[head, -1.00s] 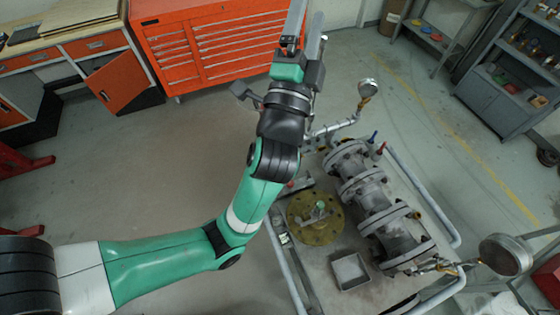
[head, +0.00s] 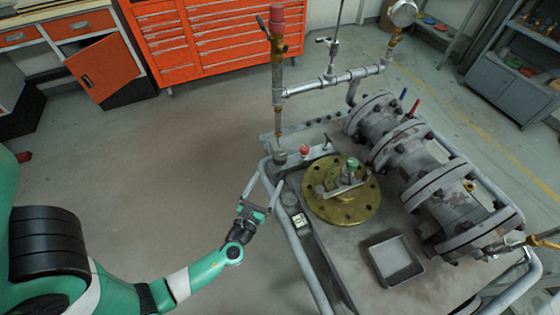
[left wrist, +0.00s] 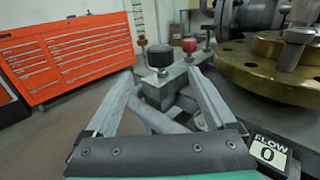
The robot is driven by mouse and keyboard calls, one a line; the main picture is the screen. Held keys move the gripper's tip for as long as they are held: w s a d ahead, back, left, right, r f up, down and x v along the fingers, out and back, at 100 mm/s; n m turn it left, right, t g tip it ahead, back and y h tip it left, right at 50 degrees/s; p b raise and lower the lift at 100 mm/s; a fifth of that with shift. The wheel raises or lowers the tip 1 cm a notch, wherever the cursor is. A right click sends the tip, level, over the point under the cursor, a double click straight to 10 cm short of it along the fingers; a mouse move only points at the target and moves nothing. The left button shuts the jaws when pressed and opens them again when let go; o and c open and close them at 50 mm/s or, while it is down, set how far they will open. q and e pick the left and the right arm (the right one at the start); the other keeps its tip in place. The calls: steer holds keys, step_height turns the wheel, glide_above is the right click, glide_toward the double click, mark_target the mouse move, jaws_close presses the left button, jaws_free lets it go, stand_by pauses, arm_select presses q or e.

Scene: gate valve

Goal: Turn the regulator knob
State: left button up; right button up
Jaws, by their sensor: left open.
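A round black knob (left wrist: 159,57) stands on the metal plate, seen between and beyond my fingertips in the left wrist view. No label tells which is the regulator knob. My left gripper (head: 264,180) is open and empty, just short of the black knob, and it also shows in the left wrist view (left wrist: 161,76). My right gripper is out of view.
A brass flange (head: 352,208) and a row of grey valve bodies (head: 430,165) stand to the right. A vertical pipe (head: 278,90) rises behind the knobs. A cart rail (head: 305,265) runs beside my gripper, and a "FLOW 0" display (left wrist: 270,152) is close right.

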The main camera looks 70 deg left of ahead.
mark_target(277, 163)
arm_select(q)
steer(key=b+x, duration=0.1)
steer(key=x, duration=1)
steer(key=shift+w+b, duration=0.15)
steer(key=shift+b, duration=0.2)
steer(key=shift+c, duration=0.2)
steer(key=c, duration=1.3)
